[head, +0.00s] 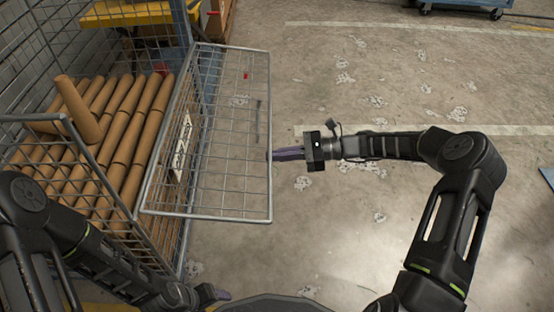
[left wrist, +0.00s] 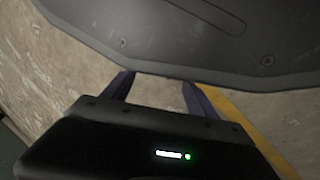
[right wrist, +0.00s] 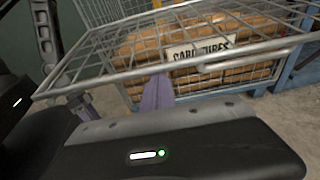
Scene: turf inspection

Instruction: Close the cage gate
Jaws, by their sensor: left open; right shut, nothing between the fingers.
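The cage gate (head: 269,110) is a grey wire-mesh panel. It stands out from the cage's (head: 62,117) right side, over the floor. My right gripper (head: 273,155) is shut and empty. Its purple fingers are at the gate's outer right rail; I cannot tell whether they touch it. In the right wrist view the gate (right wrist: 200,69) crosses just beyond the fingers (right wrist: 150,97). My left gripper (head: 218,294) is low in the head view, partly hidden. In the left wrist view it is open and empty (left wrist: 160,82), beside a dark rounded part of my body.
Brown cardboard tubes (head: 130,125) fill the cage, with some lying across the top. A white sign (head: 182,147) reading "CARD TUBES" hangs on the cage side. A blue cart (head: 460,4) is far back right.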

